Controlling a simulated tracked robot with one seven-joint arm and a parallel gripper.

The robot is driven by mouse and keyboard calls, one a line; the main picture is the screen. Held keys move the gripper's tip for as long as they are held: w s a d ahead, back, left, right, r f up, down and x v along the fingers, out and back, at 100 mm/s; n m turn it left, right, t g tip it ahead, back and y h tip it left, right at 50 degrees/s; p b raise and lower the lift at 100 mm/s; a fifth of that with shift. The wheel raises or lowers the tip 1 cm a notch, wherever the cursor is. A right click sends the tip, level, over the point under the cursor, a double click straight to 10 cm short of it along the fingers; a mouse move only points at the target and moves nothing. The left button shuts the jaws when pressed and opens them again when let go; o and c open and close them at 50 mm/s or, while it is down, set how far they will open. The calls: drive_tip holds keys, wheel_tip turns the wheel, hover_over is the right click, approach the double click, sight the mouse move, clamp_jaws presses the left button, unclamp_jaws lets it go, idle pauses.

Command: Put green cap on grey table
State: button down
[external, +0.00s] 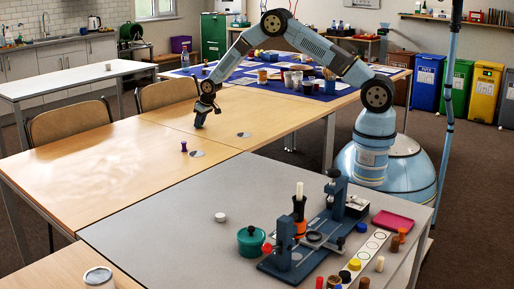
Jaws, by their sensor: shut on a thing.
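My gripper (200,121) is at the end of my arm, low over the far part of the wooden table (120,146). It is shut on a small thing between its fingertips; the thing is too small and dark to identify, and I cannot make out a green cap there. The grey table (160,222) stands in the foreground, apart from my gripper. A green lidded pot (251,243) stands on it, left of the blue fixture.
A blue fixture (330,222), a pink tray (392,221), a white strip with circles (371,246) and several pegs crowd the grey table's right side. A small white cap (220,217) lies on its clearer left part. A purple piece (184,146) stands on the wooden table.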

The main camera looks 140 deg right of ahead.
drive_tip(key=shift+f, duration=0.25)
drive_tip(key=shift+s+a+f, duration=0.1)
drive_tip(key=shift+a+f, duration=0.1)
drive_tip(key=shift+f, duration=0.15)
drive_tip(key=c, duration=0.9)
unclamp_jaws()
drive_tip(key=shift+a, duration=0.1)
drive_tip(key=shift+w+r, duration=0.25)
drive_tip(key=shift+r, duration=0.1)
drive_tip(key=d+v, duration=0.1)
drive_tip(key=v, duration=1.1)
drive_tip(key=shift+a+r, duration=0.15)
drive_tip(key=shift+r, duration=0.25)
drive_tip(key=shift+s, duration=0.1)
